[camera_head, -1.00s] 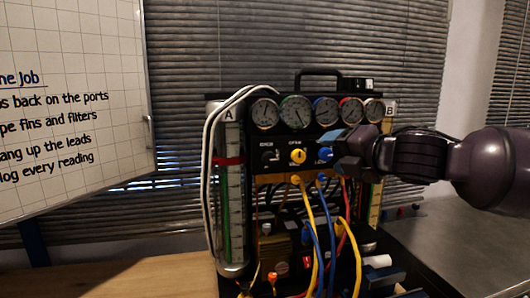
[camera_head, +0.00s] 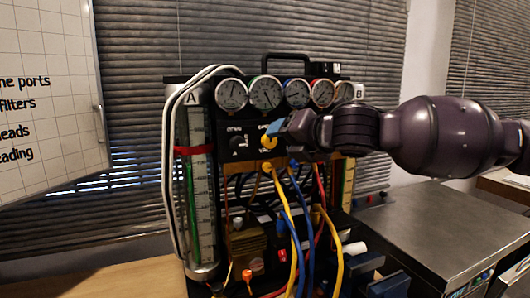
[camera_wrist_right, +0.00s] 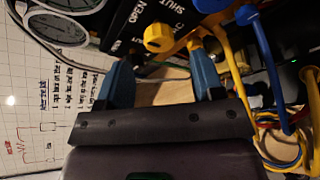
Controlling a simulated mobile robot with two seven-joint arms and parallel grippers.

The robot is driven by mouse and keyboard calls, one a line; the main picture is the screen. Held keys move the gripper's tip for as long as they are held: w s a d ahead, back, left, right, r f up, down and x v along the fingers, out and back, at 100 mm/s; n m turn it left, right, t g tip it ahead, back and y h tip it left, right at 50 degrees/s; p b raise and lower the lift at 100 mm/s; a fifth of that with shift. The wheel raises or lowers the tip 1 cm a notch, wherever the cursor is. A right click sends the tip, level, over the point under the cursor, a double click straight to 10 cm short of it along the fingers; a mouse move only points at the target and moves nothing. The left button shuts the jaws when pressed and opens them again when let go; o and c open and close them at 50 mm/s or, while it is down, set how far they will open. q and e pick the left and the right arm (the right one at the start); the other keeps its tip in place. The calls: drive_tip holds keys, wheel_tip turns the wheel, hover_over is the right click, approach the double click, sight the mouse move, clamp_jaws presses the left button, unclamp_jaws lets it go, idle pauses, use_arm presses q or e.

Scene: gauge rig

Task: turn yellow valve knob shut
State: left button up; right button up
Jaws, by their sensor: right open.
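The yellow valve knob (camera_head: 268,143) is on the black panel below the row of gauges, and the gripper partly covers it in the head view. In the right wrist view the yellow knob (camera_wrist_right: 158,38) shows just beyond my fingertips, roughly between them, near the printed words OPEN and SHUT. My right gripper (camera_head: 276,129) reaches in from the right in front of the panel. Its two blue fingers (camera_wrist_right: 162,75) are apart with nothing held between them. I cannot tell whether a finger touches the knob. My left gripper is in neither view.
A black knob (camera_head: 238,142) is left of the yellow one. Yellow and blue hoses (camera_head: 287,205) hang below the panel, close to the gripper. A clear tube column (camera_head: 196,190) stands at the rig's left. A grey metal counter (camera_head: 430,225) is at right.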

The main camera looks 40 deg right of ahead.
sight(271, 142)
drive_tip(key=b+x, duration=0.2)
drive_tip(key=x, duration=0.1)
drive_tip(key=b+x, duration=0.1)
drive_tip(key=shift+w+f, duration=0.3)
drive_tip(key=shift+f, duration=0.1)
drive_tip(key=shift+w+b, duration=0.3)
drive_tip(key=shift+b, duration=0.1)
drive_tip(key=shift+w+r, duration=0.15)
drive_tip(key=shift+w, duration=0.1)
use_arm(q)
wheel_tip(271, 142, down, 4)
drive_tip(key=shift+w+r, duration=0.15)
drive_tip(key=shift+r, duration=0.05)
use_arm(e)
drive_tip(key=shift+r, duration=0.1)
drive_tip(key=shift+c, duration=0.2)
drive_tip(key=c, duration=0.9)
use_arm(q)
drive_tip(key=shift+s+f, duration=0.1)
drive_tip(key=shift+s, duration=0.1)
